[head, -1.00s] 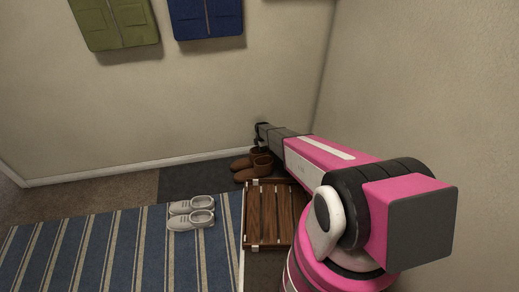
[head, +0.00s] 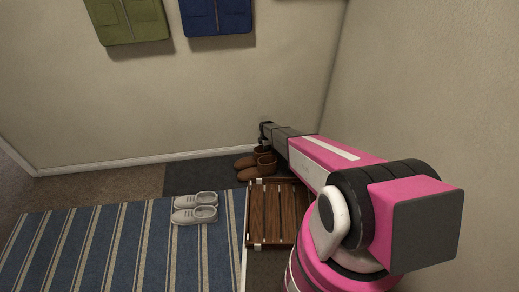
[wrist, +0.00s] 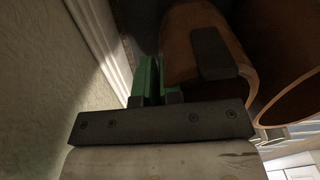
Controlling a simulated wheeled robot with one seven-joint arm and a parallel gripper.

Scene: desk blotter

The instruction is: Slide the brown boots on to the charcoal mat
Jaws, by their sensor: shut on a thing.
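The brown boots (head: 250,173) stand side by side at the right part of the charcoal mat (head: 195,177), with their toes to the left. Whether they rest wholly on it is hidden by my arm and the slatted rack. My gripper (head: 264,134) is low at the boots' shafts, near the back wall. In the wrist view its green-padded fingers (wrist: 157,84) are close together beside the near brown boot (wrist: 190,40), shut on the boots; the exact contact is hard to see. The other boot's open top shows at the right.
A wooden slatted rack (head: 278,212) stands just in front of the boots. Pale grey shoes (head: 195,208) lie on the blue striped rug (head: 110,250). Walls close in behind and at right. The mat's left part is clear.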

